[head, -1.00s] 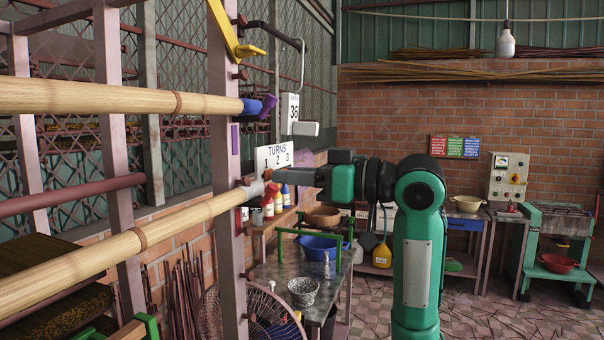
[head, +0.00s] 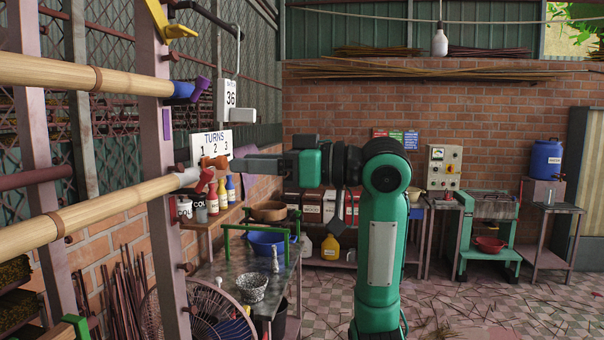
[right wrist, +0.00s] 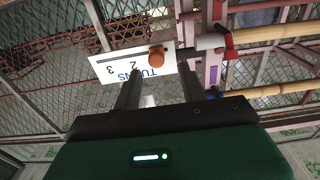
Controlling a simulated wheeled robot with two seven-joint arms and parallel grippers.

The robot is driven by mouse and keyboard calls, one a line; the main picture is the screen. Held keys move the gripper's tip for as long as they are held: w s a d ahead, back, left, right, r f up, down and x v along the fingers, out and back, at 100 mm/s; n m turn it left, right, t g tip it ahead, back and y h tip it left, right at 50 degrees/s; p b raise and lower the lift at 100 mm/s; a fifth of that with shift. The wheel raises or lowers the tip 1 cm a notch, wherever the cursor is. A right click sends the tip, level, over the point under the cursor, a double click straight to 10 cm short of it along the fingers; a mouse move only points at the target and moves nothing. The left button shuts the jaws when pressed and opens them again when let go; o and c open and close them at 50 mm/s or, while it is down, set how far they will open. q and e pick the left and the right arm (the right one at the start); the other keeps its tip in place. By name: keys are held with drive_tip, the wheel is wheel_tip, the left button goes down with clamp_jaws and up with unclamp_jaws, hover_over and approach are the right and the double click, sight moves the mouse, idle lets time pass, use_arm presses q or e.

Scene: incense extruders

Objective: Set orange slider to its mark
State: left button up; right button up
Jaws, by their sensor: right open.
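The orange slider (head: 216,162) is a small knob at the lower edge of the white TURNS board (head: 197,143), which bears the numbers 1, 2 and 3. My right gripper (head: 236,165) points left at it from the right side. In the right wrist view the open fingers (right wrist: 160,82) are empty, and the orange slider (right wrist: 156,57) shows beyond and between their tips, apparently not gripped. There the board (right wrist: 108,58) appears upside down with a dark slot along it; the slider hides the area near the 1. I cannot tell contact. My left gripper is not in view.
A red handle (head: 205,180) on the lower bamboo-coloured roller (head: 110,208) is close below the slider. A pink post (head: 156,110) stands left of the board. A purple-tipped upper roller (head: 100,78) is above. A cluttered table (head: 215,268) lies below.

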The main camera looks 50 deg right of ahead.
drive_tip(key=b+v, duration=0.3)
drive_tip(key=v, duration=0.6)
drive_tip(key=shift+s, duration=0.25)
drive_tip(key=shift+d, duration=0.1)
